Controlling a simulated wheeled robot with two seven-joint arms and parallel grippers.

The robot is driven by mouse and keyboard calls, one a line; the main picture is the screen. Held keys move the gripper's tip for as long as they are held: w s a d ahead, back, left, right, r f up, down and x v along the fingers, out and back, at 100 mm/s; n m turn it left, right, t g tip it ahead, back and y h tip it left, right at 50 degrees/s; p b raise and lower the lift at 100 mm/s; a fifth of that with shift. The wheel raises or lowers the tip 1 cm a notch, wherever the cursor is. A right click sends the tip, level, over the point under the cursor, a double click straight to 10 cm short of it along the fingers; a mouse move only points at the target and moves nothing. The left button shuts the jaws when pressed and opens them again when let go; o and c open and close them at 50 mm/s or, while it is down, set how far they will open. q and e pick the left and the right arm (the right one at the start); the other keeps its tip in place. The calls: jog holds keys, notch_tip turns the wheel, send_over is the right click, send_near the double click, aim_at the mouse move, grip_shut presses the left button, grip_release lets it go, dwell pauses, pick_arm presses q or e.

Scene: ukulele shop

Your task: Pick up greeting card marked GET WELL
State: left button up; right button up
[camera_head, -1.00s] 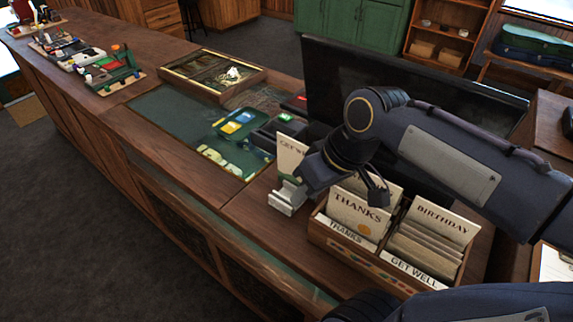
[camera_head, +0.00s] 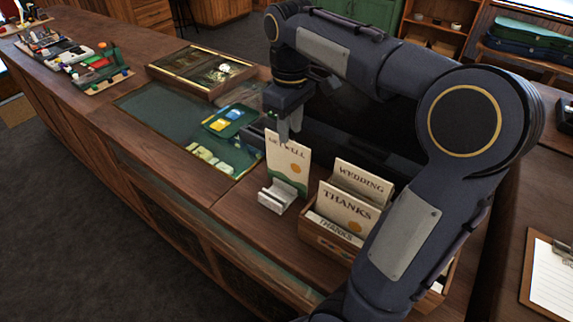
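The cream GET WELL card (camera_head: 289,166) with an orange dot stands upright in a small white stand (camera_head: 277,198) on the wooden counter. My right gripper (camera_head: 289,136) points down at the card's top edge, with its fingertips overlapping that edge in the picture. Whether the fingers are closed on the card or apart around it, I cannot tell. The card's lower edge appears to rest in the stand. My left gripper is not in view.
A wooden card rack (camera_head: 318,240) holds THANKS (camera_head: 345,212) and WEDDING cards right of the stand; my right arm hides its right side. A dark green mat (camera_head: 160,108) and a glass-topped case (camera_head: 158,72) lie farther left. A clipboard (camera_head: 535,262) lies at the right.

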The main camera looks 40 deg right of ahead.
send_over(287, 166)
notch_tip(287, 166, down, 5)
jog(key=shift+w+d+r, duration=0.1)
jog(key=shift+r, duration=0.05)
grip_shut()
